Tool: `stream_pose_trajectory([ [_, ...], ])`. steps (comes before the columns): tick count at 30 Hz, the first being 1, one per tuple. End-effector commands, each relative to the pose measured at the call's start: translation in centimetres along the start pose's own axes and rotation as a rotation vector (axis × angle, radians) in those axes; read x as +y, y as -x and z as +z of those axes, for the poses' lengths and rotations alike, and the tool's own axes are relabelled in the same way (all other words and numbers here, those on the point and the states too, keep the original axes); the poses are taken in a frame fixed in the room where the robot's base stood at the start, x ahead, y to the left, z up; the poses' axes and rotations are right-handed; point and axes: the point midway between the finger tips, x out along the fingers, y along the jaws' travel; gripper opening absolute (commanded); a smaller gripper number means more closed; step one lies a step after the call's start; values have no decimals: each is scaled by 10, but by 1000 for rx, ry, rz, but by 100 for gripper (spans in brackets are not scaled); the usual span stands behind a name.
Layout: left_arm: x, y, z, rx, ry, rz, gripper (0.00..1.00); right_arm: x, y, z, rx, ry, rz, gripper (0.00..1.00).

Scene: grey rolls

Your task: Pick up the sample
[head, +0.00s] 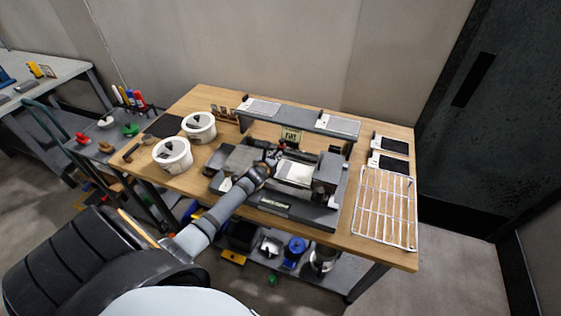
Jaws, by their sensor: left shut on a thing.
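The sample looks like a pale flat sheet (297,173) lying in the middle of a grey machine (283,207) on the wooden table. My left arm reaches in from the lower left over the machine's front. My left gripper (273,157) is at the sheet's upper left edge and is shut on it. The fingertips are small and dark here, so the exact contact is hard to see. My right gripper is not in view.
Two white tubs (172,154) stand left on the table (388,252). A raised grey shelf (297,119) with pale sheets stands behind the machine. Two dark sheets (388,162) and a white wire rack (384,208) lie right. A lower shelf holds pots and tools.

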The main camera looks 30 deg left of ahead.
Motion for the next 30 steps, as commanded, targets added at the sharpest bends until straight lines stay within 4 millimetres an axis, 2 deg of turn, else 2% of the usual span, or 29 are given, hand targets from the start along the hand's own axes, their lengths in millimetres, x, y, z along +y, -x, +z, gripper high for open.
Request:
stream_pose_trajectory([
  [5,0,10,25,-3,-4,-2,0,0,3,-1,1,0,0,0],
  [21,0,54,132,-4,-3,0,0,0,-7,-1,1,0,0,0],
  [25,0,62,151,-3,-3,0,0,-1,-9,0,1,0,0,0],
  [30,0,67,162,-1,-1,0,0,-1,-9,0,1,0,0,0],
])
